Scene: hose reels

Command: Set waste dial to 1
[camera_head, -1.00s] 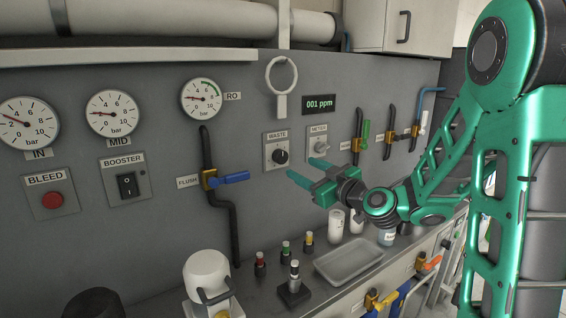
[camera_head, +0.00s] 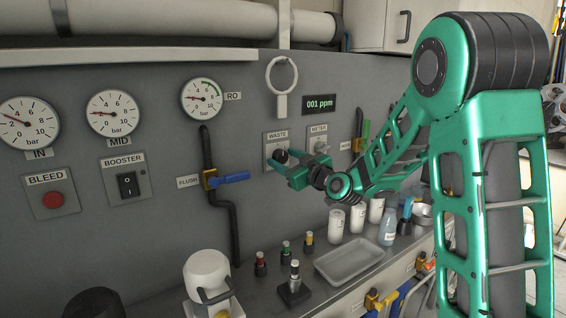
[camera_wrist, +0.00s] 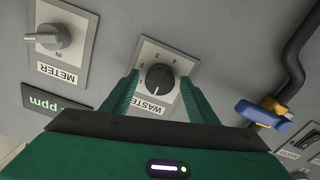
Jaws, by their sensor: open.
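The waste dial is a round black knob (camera_wrist: 160,77) on a pale plate labelled WASTE (camera_wrist: 176,55), with numbers around it. The wrist view is turned upside down, and the label lies partly behind my fingers. In the head view the knob (camera_head: 281,156) is partly covered by my gripper. My gripper (camera_wrist: 154,98) is open, with one green finger on each side of the knob. I cannot tell whether the fingers touch it. In the head view my gripper (camera_head: 283,166) is right in front of the waste plate (camera_head: 270,138).
The METER plate with its grey knob (camera_wrist: 48,37) is beside the waste plate. The blue-handled flush valve (camera_head: 232,178) is on the other side. A ppm display (camera_head: 319,104) hangs above. A tray (camera_head: 348,262), bottles and cups stand on the counter below.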

